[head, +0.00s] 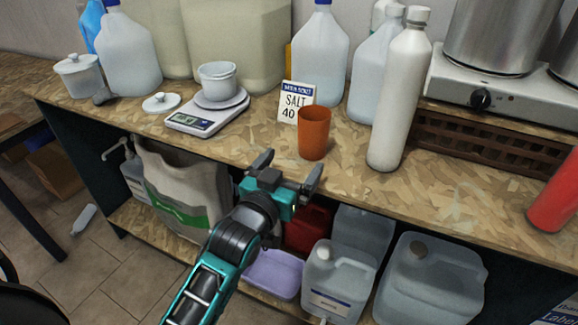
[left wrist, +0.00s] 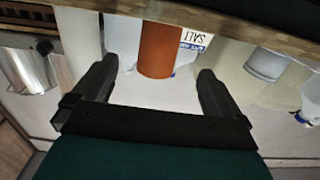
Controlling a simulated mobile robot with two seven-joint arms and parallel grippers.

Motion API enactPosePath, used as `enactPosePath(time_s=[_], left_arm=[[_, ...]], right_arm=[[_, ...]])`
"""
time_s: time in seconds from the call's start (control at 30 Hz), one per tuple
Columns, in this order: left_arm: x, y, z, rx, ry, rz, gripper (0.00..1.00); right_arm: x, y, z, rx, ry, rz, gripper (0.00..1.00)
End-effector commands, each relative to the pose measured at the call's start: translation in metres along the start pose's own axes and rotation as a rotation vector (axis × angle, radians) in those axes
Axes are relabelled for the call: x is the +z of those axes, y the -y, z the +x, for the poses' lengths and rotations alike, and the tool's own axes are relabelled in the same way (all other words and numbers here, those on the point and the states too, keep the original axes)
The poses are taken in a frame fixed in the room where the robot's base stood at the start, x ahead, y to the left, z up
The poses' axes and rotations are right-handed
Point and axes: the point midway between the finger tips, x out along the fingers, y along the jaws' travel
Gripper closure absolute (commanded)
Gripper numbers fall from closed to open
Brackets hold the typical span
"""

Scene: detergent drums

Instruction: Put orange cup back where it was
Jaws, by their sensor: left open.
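My left gripper (head: 290,166) is open and empty, in front of the worktop edge and a little left of the cup. In the left wrist view, which is upside down, the cup (left wrist: 159,50) appears between the two open fingers (left wrist: 158,66), beyond their tips. My right gripper is not in view.
A tall white bottle (head: 399,95) stands right of the cup. A kitchen scale (head: 207,113) bearing a white container (head: 217,82) is to the left. Large jugs (head: 319,60) line the back. A red cylinder (head: 556,195) is at the far right. Below are jerrycans (head: 430,285) on a shelf.

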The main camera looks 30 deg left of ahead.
Motion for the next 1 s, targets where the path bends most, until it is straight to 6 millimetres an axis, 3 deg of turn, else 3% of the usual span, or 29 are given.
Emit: enactPosePath(time_s=[0.07,0.17,0.27,0.4,0.5,0.63,1.0], left_arm=[[0.008,-0.001,-0.003,0.007,0.019,0.004,0.00],[0.046,-0.009,-0.019,0.041,0.110,0.022,0.00],[0.103,-0.020,-0.052,0.097,0.253,0.050,0.00],[0.176,-0.033,-0.113,0.178,0.453,0.080,0.00],[0.207,-0.039,-0.147,0.219,0.548,0.093,0.00],[0.222,-0.041,-0.166,0.240,0.597,0.097,0.00],[0.222,-0.042,-0.166,0.240,0.598,0.097,0.00]], right_arm=[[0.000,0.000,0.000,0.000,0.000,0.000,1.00],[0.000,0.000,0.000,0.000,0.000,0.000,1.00],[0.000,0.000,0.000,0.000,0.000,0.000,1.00],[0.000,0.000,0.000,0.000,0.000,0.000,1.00],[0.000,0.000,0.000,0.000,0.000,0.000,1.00],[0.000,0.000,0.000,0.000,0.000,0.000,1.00],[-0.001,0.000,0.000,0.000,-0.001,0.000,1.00]])
